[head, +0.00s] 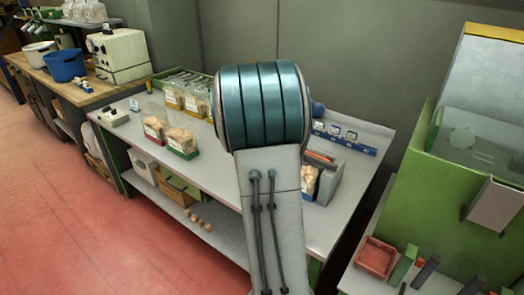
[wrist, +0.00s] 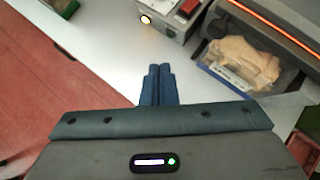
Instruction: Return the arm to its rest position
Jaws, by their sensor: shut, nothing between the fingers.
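My gripper (wrist: 158,84) shows in the wrist view with its two dark blue fingers together and nothing between them. It is over the pale worktop (wrist: 110,60), near the table edge on the left. In the head view my arm rises through the middle and hides part of the table; the gripper is not visible there. A clear bag of cork stoppers (wrist: 240,60) with a blue label lies to the right of the fingers, apart from them.
In the head view, labelled clear boxes of corks (head: 182,142) stand on the bench (head: 228,172). A grey sealer (head: 328,180) stands right of my arm. A green machine (head: 455,170) and red tray (head: 376,258) are at the right. The red floor (head: 90,210) at left is clear.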

